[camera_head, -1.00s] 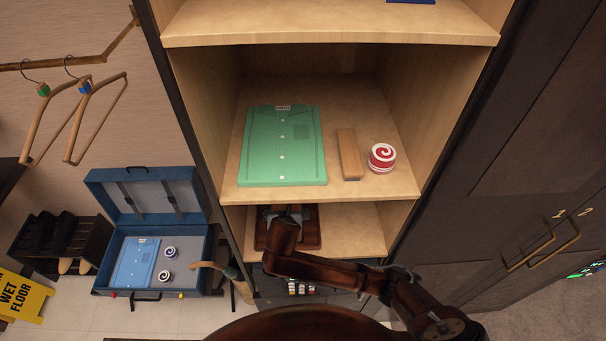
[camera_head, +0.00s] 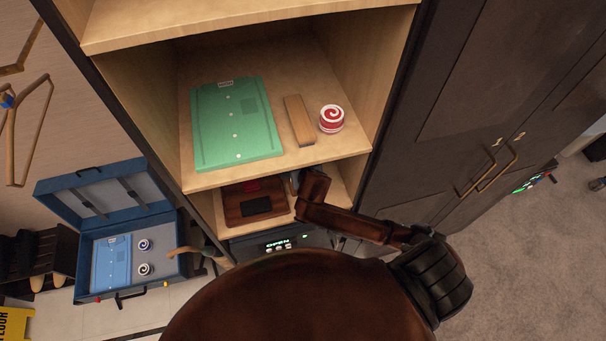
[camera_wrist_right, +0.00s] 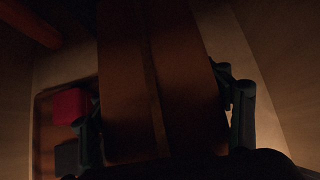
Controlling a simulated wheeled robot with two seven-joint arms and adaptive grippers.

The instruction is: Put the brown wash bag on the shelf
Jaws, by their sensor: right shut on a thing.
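In the right wrist view the brown wash bag (camera_wrist_right: 125,60) stands large and dark between the fingers of my right gripper (camera_wrist_right: 163,115), which is shut on it. In the head view my right arm reaches into the compartment below the shelf board (camera_head: 275,168), and its forearm hides the bag and most of the gripper. The light is too dim to tell whether the bag touches the surface below. My left gripper is in neither view.
A brown tray (camera_head: 233,207) with a red item (camera_head: 251,187) and a black item (camera_head: 257,207) lies left of my right arm. The board above holds a green folded shirt (camera_head: 235,125), a wooden brush (camera_head: 299,120) and a red-white round item (camera_head: 331,119). A blue suitcase (camera_head: 75,199) lies open at left.

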